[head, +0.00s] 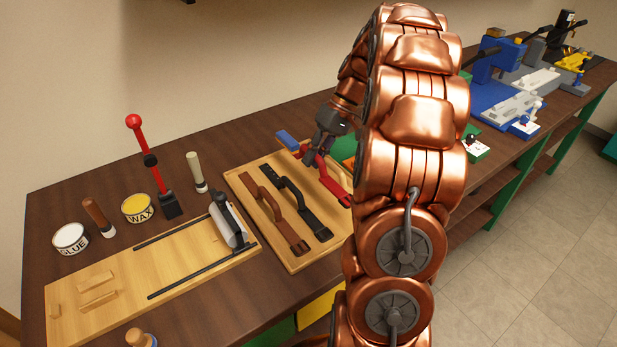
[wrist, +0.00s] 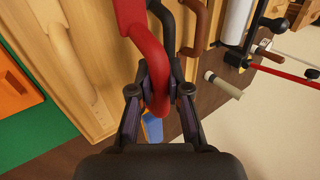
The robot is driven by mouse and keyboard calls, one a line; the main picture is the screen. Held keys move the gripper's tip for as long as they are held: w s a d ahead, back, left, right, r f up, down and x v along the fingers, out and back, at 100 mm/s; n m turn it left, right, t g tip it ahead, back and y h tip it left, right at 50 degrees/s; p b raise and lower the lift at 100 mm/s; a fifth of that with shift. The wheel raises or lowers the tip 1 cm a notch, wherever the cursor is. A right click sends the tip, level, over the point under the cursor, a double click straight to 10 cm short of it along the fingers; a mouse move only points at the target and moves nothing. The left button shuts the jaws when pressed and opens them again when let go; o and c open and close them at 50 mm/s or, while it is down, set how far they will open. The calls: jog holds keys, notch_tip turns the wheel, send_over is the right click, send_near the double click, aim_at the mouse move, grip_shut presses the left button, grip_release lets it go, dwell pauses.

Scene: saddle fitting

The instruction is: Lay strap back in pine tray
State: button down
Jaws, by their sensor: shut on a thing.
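My gripper (head: 325,142) is shut on a red strap (head: 331,181) over the far right part of the pine tray (head: 257,214). In the wrist view, the two dark fingers (wrist: 160,92) close around the looped end of the red strap (wrist: 146,42). Its buckled end hangs toward the tray's right side; I cannot tell whether it touches the wood. A brown strap (head: 281,223) and a black strap (head: 311,221) lie side by side in the tray, left of the red one. My arm hides the tray's right side in the head view.
A clamping board (head: 190,268) with a grey roller (head: 228,222) lies left of the tray. Behind it stand a glue tin (head: 70,238), a wax tin (head: 137,208) and a red-handled tool (head: 140,140). A blue piece (head: 287,140) lies at the tray's far edge.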

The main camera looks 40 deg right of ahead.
notch_tip(320, 180, down, 6)
jog(key=shift+a+f+p, duration=0.1)
jog(key=shift+f+p, duration=0.05)
jog(key=shift+p, duration=0.5)
jog(key=shift+f, duration=0.3)
jog(key=shift+f, duration=0.15)
jog(key=c, duration=1.1)
grip_release()
jog(key=shift+c, duration=0.2)
jog(key=shift+r, duration=0.25)
jog(key=shift+b+v, duration=1.35)
jog(key=shift+v, duration=4.65)
jog(key=shift+a, duration=0.1)
